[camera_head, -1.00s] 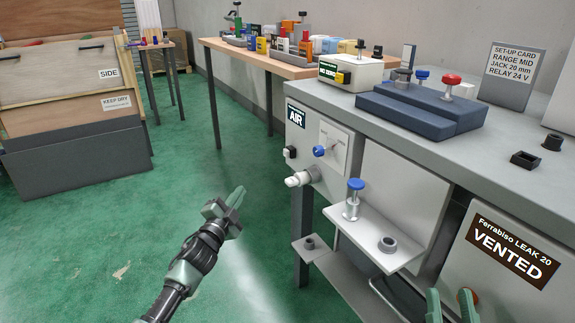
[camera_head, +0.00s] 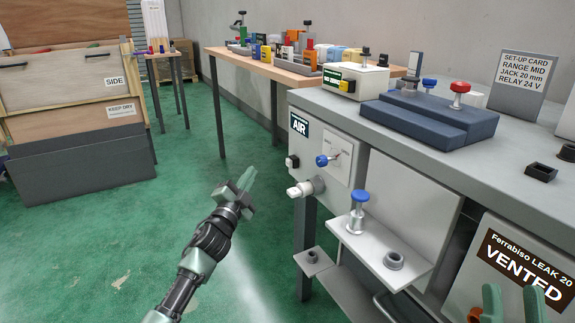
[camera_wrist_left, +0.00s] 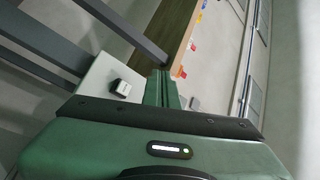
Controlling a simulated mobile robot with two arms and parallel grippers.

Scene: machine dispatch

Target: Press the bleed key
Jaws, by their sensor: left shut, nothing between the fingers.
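The grey AIR panel (camera_head: 325,195) on the bench front carries a small black key (camera_head: 292,162), a blue knob (camera_head: 322,160) and a white nozzle (camera_head: 300,189). No bleed label is readable, so I cannot tell for certain which control is the bleed key. My left gripper (camera_head: 248,180) is shut and empty, left of the panel and apart from it. In the left wrist view, a dark key (camera_wrist_left: 120,88) stands on a pale panel beyond the fingers. My right gripper (camera_head: 514,302) is open at the lower right, in front of the VENTED panel (camera_head: 470,270).
A dark blue stepped block (camera_head: 430,125) stands on the bench.

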